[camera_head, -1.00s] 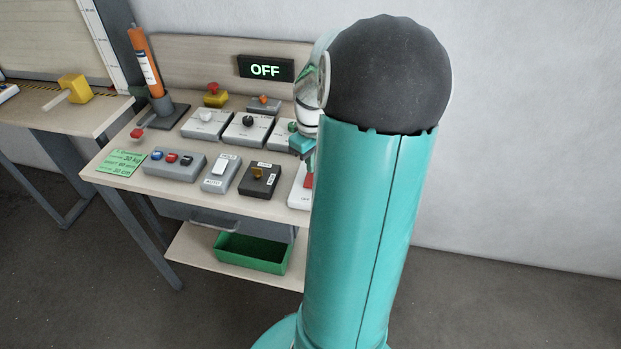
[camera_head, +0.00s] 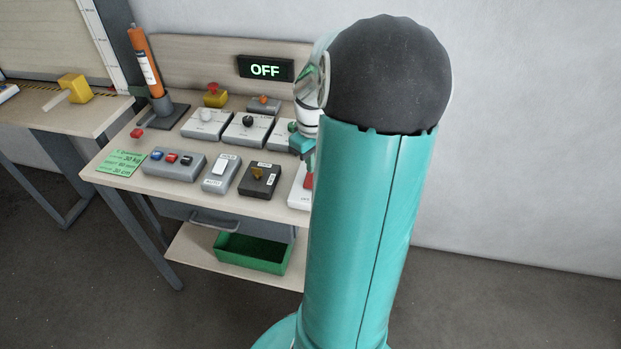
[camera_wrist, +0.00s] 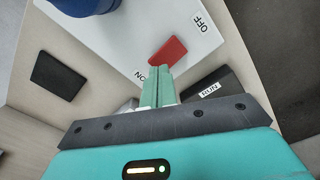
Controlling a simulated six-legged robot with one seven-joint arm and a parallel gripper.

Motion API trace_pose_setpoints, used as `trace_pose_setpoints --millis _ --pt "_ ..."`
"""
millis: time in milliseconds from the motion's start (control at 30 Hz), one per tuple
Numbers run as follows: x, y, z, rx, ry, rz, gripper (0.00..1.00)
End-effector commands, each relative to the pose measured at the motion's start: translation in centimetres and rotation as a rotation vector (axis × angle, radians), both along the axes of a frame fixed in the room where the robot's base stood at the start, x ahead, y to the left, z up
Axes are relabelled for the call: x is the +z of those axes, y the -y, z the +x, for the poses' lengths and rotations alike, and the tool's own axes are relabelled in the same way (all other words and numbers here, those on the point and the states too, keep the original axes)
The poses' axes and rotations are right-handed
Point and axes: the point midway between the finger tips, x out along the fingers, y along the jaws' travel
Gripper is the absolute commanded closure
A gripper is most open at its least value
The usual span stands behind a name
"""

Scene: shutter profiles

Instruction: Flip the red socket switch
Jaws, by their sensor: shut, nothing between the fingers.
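The red socket switch (camera_wrist: 168,51) is a red rocker on a white box (camera_wrist: 140,30), lying between labels OFF and ON, with a blue round socket (camera_wrist: 85,5) on the same box. In the head view the red switch (camera_head: 309,180) and white box (camera_head: 298,199) sit at the bench's right end, largely hidden by my arm. My gripper (camera_wrist: 157,72) is shut and empty, its green fingertips right beside the red rocker's lower edge. I cannot tell whether they touch. In the head view the gripper is mostly hidden behind my arm. The display (camera_head: 265,68) reads OFF.
Several knob boxes stand behind. In the wrist view, a dark block labelled RUN (camera_wrist: 208,88) lies right of my fingers.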

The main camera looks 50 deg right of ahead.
Motion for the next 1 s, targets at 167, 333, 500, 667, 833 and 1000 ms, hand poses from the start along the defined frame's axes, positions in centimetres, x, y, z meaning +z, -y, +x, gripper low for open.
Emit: trace_pose_setpoints --millis 167,333,500,667,833,1000 --pt "0.00 0.00 0.00 0.000 0.000 0.000 1.00" --pt "0.00 0.00 0.00 0.000 0.000 0.000 1.00" --pt "-0.01 0.00 0.00 0.000 0.000 0.000 1.00" --pt "-0.17 -0.01 0.00 0.000 0.000 0.000 1.00" --pt "-0.41 -0.01 0.01 0.000 0.000 0.000 1.00" --pt "-0.63 0.01 0.01 0.000 0.000 0.000 1.00"
